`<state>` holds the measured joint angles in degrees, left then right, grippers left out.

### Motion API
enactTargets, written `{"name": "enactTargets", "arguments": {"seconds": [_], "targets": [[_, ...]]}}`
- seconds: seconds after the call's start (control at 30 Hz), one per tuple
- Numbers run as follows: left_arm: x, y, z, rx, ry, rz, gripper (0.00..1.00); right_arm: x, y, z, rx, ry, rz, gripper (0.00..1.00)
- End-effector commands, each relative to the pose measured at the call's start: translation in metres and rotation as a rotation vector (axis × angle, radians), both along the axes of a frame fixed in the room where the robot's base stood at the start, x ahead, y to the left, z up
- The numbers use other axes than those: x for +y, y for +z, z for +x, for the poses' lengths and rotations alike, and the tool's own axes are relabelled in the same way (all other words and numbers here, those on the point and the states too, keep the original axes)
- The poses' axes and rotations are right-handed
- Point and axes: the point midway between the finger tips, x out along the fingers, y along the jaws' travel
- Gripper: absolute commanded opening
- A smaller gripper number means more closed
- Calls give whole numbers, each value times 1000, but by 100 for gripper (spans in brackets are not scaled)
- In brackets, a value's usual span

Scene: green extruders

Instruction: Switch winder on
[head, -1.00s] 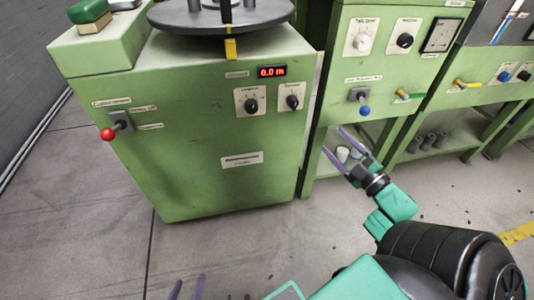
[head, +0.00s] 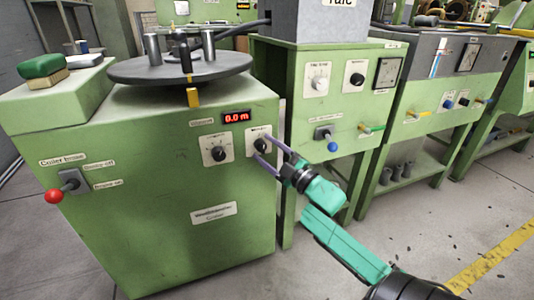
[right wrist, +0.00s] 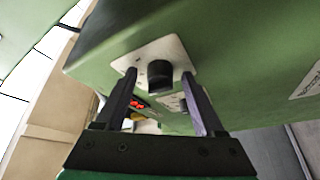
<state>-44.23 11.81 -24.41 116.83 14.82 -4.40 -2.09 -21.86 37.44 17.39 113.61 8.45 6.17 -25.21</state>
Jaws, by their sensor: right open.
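The winder is the green cabinet (head: 130,200) with a dark round turntable (head: 150,70) on top. Its front has a red display (head: 236,117) reading 0.0 m and two black knobs on white plates, a left knob (head: 217,153) and a right knob (head: 261,145). My right gripper (head: 264,150) is open with its purple fingertips at the right knob. In the right wrist view, a black knob (right wrist: 159,75) stands between the open fingers of that gripper (right wrist: 165,80), with gaps on both sides. My left gripper is out of view.
A red-ball lever (head: 55,195) labelled for the coiler brake sits on the cabinet's left front. Another green machine with knobs and a blue-ball lever (head: 333,146) stands close on the right.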

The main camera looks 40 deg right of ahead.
Motion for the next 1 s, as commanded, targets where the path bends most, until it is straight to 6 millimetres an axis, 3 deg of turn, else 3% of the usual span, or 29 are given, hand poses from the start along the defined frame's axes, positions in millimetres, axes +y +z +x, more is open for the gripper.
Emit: {"name": "enactTargets", "arguments": {"seconds": [0.1,0.3,0.67,1.0], "targets": [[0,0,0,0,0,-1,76,0,0,0,0,0,0,71],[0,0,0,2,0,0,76,0,0,0,0,0,1,0],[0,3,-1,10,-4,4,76,0,0,0,-14,0,42,0],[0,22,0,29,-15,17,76,2,0,0,-82,-1,242,0]]}}
